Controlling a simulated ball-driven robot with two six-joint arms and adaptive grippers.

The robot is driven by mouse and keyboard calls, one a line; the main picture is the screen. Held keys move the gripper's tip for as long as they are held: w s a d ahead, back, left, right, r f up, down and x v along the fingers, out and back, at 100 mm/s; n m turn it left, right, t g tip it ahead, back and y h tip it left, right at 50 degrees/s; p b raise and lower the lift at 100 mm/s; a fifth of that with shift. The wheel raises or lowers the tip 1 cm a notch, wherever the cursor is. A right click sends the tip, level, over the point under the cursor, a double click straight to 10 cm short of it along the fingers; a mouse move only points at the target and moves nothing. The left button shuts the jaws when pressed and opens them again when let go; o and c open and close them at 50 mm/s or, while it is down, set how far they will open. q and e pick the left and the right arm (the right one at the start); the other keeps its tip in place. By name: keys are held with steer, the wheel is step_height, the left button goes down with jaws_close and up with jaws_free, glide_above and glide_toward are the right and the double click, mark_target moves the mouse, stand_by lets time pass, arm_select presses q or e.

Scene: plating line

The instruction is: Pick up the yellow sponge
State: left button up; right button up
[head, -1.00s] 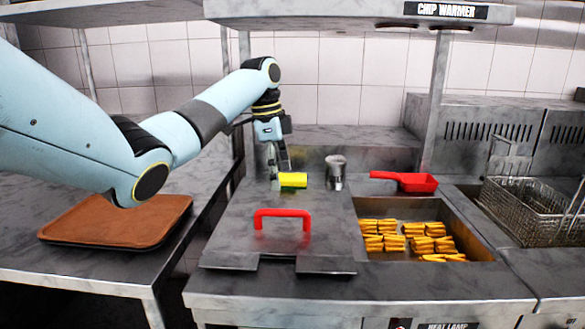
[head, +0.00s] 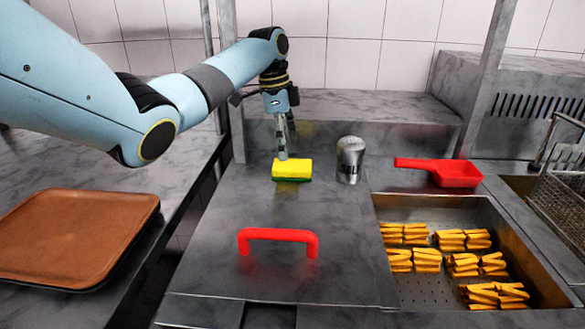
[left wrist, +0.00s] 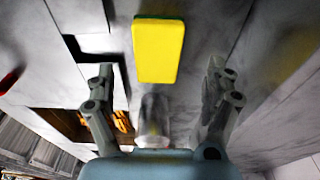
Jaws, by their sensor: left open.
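The yellow sponge (head: 292,168) with a green underside lies flat on the steel lid at the back of the counter. It also shows in the left wrist view (left wrist: 158,50), beyond my fingertips and centred between them. My left gripper (head: 283,155) is open and empty, pointing down just above and behind the sponge in the head view. In the left wrist view its two fingers (left wrist: 162,75) are spread wide, apart from the sponge. My right gripper is in neither view.
A metal shaker (head: 350,160) stands just right of the sponge. A red handle (head: 278,236) rises from the lid in front. A red scoop (head: 450,173) and a bin of chips (head: 470,210) are to the right. A brown tray (head: 75,235) lies left.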

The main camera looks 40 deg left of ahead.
mark_target(292, 164)
arm_select(q)
steer(key=f, duration=0.2)
steer(key=d+f, duration=0.1)
steer(key=f, duration=0.2)
steer(key=shift+w+d+f, duration=0.15)
steer(key=shift+w+f, duration=0.15)
steer(key=shift+w, duration=0.1)
steer(key=c, duration=1.1)
step_height(292, 164, up, 10)
steer(key=shift+r, duration=0.1)
steer(key=shift+c, duration=0.2)
